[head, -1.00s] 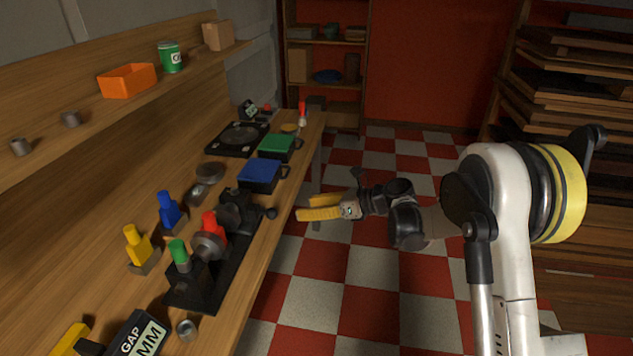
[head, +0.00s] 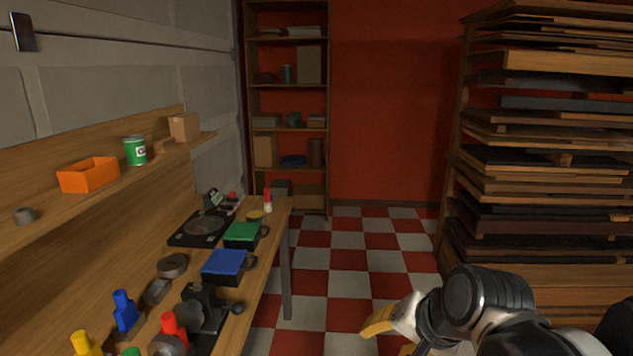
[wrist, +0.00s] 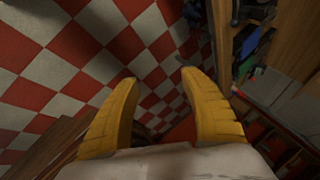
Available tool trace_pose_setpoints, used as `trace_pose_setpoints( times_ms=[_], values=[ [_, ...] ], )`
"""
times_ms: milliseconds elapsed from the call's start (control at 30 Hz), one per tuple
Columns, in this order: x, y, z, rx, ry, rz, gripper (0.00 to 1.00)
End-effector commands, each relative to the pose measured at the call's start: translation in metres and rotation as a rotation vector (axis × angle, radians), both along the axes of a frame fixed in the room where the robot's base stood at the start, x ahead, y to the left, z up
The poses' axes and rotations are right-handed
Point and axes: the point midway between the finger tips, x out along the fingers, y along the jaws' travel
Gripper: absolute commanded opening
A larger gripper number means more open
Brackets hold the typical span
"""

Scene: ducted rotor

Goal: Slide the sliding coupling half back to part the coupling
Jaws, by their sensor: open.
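A dark coupling rig (head: 204,310) stands on the bench near the bottom edge of the head view. A red-topped part (head: 173,327) with a grey disc (head: 166,345) shows beside its dark upright, and a green top (head: 131,352) is just in view. The picture's edge cuts off the rig's near end, and I cannot tell how the coupling halves meet. My gripper (head: 386,340) is off to the right of the bench, over the floor. In the wrist view my gripper (wrist: 159,78) has its yellow fingers spread with nothing between them.
A blue box (head: 228,262), a green box (head: 241,234) and a turntable-like device (head: 204,228) stand farther along the bench. Blue (head: 124,311) and yellow (head: 84,345) topped pieces stand left of the rig. The checkered floor (head: 345,260) right of the bench is clear. Stacked boards (head: 540,180) fill the right.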

Motion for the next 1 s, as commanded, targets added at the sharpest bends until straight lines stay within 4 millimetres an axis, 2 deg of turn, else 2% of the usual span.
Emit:
trace_pose_setpoints(
  times_ms=[33, 100, 200, 300, 467, 1000],
  values=[
    [-0.020, -0.013, -0.004, -0.085, -0.030, 0.052, 0.53],
    [-0.041, -0.030, -0.008, -0.211, -0.068, 0.134, 0.53],
    [-0.064, -0.048, -0.015, -0.355, -0.103, 0.230, 0.53],
    [-0.078, -0.060, -0.021, -0.450, -0.121, 0.293, 0.53],
    [-0.084, -0.067, -0.023, -0.505, -0.129, 0.331, 0.53],
    [-0.084, -0.067, -0.023, -0.503, -0.130, 0.331, 0.53]
  ],
)
